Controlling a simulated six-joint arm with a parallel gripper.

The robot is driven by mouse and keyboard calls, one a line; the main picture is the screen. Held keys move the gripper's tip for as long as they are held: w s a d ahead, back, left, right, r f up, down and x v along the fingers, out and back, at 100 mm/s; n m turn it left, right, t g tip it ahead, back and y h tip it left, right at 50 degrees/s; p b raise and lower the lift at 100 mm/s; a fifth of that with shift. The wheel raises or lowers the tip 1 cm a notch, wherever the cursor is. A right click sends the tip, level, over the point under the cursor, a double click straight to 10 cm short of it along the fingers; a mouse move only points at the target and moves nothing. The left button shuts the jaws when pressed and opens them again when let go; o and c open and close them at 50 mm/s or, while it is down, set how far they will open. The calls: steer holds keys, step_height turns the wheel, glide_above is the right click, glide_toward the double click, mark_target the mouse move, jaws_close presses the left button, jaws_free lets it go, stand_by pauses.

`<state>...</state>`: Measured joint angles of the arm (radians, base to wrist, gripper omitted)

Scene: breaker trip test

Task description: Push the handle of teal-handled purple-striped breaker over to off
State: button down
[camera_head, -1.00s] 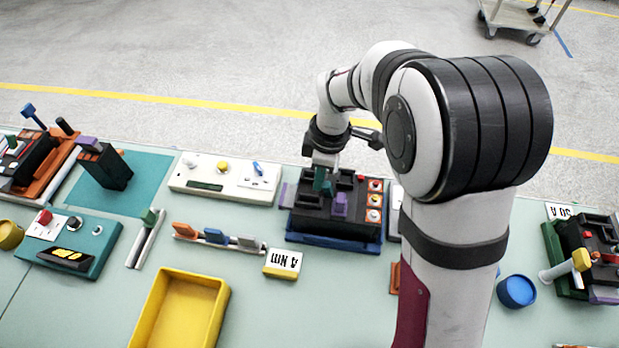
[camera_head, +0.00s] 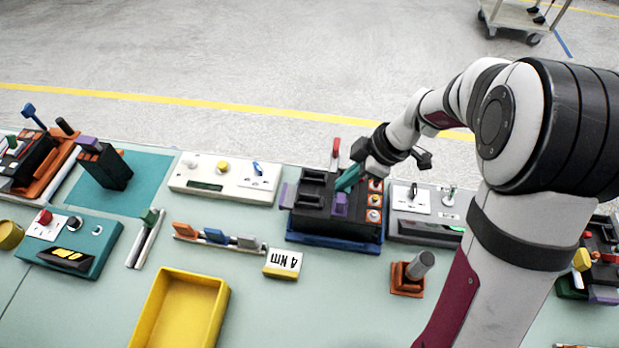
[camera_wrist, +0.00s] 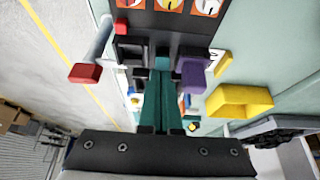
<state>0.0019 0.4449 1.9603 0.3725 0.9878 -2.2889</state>
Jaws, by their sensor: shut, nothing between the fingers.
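In the head view a black breaker unit (camera_head: 312,218) sits on a blue base at the middle of the bench. It carries a purple block (camera_head: 340,204), which also shows in the wrist view (camera_wrist: 194,75). My gripper (camera_head: 343,186) has teal fingers, is shut and empty, and points down at the unit just beyond the purple block. In the wrist view my fingertips (camera_wrist: 161,72) lie over the black unit, left of the purple block. A small teal piece (camera_wrist: 161,62) shows at the tips; I cannot tell whether it is a handle or part of my fingers, nor whether they touch.
A red-tipped lever (camera_head: 336,147) rises behind the unit and shows left of my fingers in the wrist view (camera_wrist: 85,73). A grey panel (camera_head: 425,210) is close on the right, a white panel (camera_head: 224,178) on the left. A yellow tray (camera_head: 180,318) lies in front.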

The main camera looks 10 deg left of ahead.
steer(key=shift+d+f, duration=0.15)
steer(key=shift+d, duration=0.1)
stand_by(0.4)
steer(key=shift+d+r, duration=0.1)
steer(key=shift+r, duration=0.85)
steer(key=d+r, duration=0.6)
steer(key=d, duration=0.1)
steer(key=shift+r, duration=0.15)
steer(key=shift+d, duration=0.1)
steer(key=s+a+r+m+h, duration=0.1)
steer(key=s+m+h, duration=0.2)
steer(key=s+m, duration=2)
steer(key=shift+s+a+m, duration=0.2)
steer(key=shift+s+m, duration=0.1)
steer(key=shift+s, duration=0.1)
